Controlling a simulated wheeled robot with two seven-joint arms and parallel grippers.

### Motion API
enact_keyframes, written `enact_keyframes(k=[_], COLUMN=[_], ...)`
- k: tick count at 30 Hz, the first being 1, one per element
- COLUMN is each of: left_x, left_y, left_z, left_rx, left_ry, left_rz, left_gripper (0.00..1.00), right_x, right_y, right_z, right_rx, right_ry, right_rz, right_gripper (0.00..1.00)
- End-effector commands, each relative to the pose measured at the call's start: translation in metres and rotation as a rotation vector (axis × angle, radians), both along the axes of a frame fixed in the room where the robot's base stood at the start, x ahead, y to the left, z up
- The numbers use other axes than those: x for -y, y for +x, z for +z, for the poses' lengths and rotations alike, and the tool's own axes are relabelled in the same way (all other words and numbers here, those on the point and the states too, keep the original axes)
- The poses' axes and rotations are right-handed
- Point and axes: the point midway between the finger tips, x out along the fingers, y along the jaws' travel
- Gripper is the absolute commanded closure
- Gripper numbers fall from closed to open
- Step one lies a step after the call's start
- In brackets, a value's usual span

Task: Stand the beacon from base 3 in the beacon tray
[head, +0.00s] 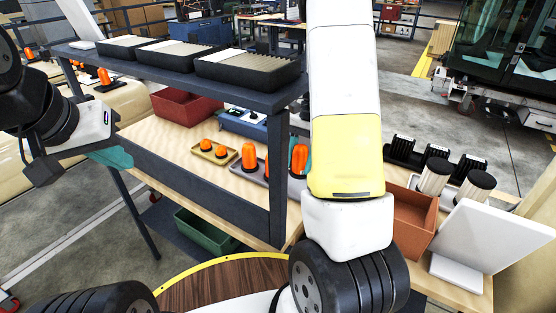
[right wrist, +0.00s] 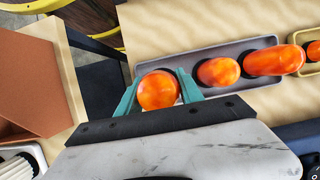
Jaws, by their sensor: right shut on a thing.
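My right gripper (right wrist: 158,92) is shut on an orange beacon (right wrist: 158,88), with a teal finger on each side of it. In the head view this beacon (head: 299,158) looks upright, beside a dark post and partly hidden by my right arm. It is over the left end of the grey tray (right wrist: 206,54) in the right wrist view; I cannot tell whether it touches the tray floor. Two other orange beacons (right wrist: 218,71) (right wrist: 275,61) stand in that tray. My left gripper (head: 110,157) is at the far left, away from the beacons; its finger gap does not show clearly.
A yellow tray (head: 215,157) with small orange beacons is beside the grey tray. A dark shelf (head: 200,80) with black boxes overhangs the wooden table. A brown-red bin (head: 412,218) and a white panel (head: 490,245) stand at right. Another beacon (head: 104,76) is at far left.

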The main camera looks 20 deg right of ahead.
Motion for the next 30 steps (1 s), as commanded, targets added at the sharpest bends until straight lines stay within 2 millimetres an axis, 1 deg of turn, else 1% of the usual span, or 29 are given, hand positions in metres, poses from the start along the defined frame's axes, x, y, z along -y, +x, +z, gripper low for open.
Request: enact_keyframes(k=[1, 8, 12, 14, 25, 26, 27, 28, 29, 30], left_x=[0.000, 0.000, 0.000, 0.000, 0.000, 0.000, 0.000, 0.000, 0.000, 0.000], left_y=[0.000, 0.000, 0.000, 0.000, 0.000, 0.000, 0.000, 0.000, 0.000, 0.000], left_z=[0.000, 0.000, 0.000, 0.000, 0.000, 0.000, 0.000, 0.000, 0.000, 0.000], left_rx=[0.000, -0.001, -0.001, -0.001, -0.001, -0.001, -0.001, -0.001, -0.001, -0.001], left_ry=[0.000, 0.000, 0.000, 0.000, 0.000, 0.000, 0.000, 0.000, 0.000, 0.000], left_rz=[0.000, 0.000, 0.000, 0.000, 0.000, 0.000, 0.000, 0.000, 0.000, 0.000], left_gripper=[1.00, 1.00, 1.00, 1.00, 1.00, 1.00, 1.00, 1.00, 1.00, 1.00], right_x=[0.000, 0.000, 0.000, 0.000, 0.000, 0.000, 0.000, 0.000, 0.000, 0.000], right_y=[-0.001, 0.000, -0.001, 0.000, 0.000, 0.000, 0.000, 0.000, 0.000, 0.000], right_z=[-0.008, -0.027, -0.047, -0.054, -0.059, -0.058, -0.058, -0.058, -0.058, -0.058], right_rx=[-0.003, -0.001, -0.004, -0.002, 0.000, 0.001, 0.001, 0.001, 0.001, 0.001], right_ry=[-0.001, 0.000, -0.001, 0.000, 0.000, -0.001, -0.001, -0.001, -0.001, -0.001], right_rz=[-0.001, 0.000, 0.000, -0.001, -0.001, 0.000, 0.000, 0.000, 0.000, 0.000], right_gripper=[1.00, 1.00, 1.00, 1.00, 1.00, 0.51, 0.43, 0.37, 0.34, 0.34])
